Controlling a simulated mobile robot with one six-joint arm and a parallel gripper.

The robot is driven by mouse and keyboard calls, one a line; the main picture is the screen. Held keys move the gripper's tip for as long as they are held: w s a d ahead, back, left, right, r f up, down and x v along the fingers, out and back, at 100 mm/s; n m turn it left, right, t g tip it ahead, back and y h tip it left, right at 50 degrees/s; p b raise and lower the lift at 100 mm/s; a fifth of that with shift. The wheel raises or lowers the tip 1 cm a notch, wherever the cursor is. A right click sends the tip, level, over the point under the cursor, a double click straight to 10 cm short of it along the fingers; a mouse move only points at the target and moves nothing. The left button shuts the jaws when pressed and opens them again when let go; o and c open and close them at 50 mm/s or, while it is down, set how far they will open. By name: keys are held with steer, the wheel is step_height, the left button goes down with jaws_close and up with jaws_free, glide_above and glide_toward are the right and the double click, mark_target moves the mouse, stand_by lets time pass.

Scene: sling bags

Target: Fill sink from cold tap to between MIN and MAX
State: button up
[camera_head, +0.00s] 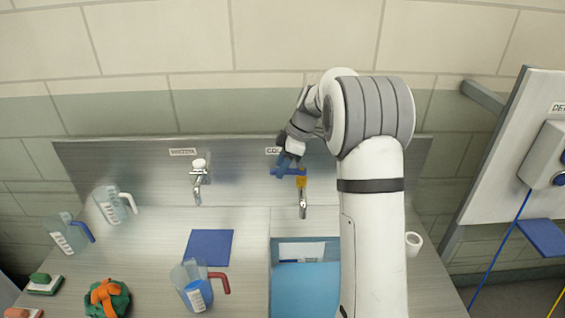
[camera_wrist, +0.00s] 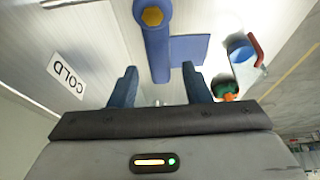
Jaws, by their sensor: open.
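The cold tap's silver spout (camera_head: 303,203) hangs over the back of the sink (camera_head: 269,285), with a yellow part above it. Its blue lever (camera_head: 291,171) is beside my gripper (camera_head: 287,158). In the wrist view the lever (camera_wrist: 156,50) runs between the open fingers of my gripper (camera_wrist: 158,72), with a visible gap on each side. The COLD sign (camera_wrist: 68,76) is left of it. A whitish panel (camera_head: 302,251) is on the sink's back wall; MIN and MAX marks are unreadable. The sink's lower area looks light blue; I cannot tell the water level. No stream shows below the spout.
A second tap (camera_head: 198,183) stands to the left. A jug with a red handle (camera_head: 194,286), a blue mat (camera_head: 209,247) and other jugs are on the counter left of the sink. A white cup (camera_head: 413,243) stands right of my arm, which hides the sink's right side.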

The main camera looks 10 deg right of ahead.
steer(key=shift+f, duration=0.15)
steer(key=shift+c, duration=0.4)
jaws_close()
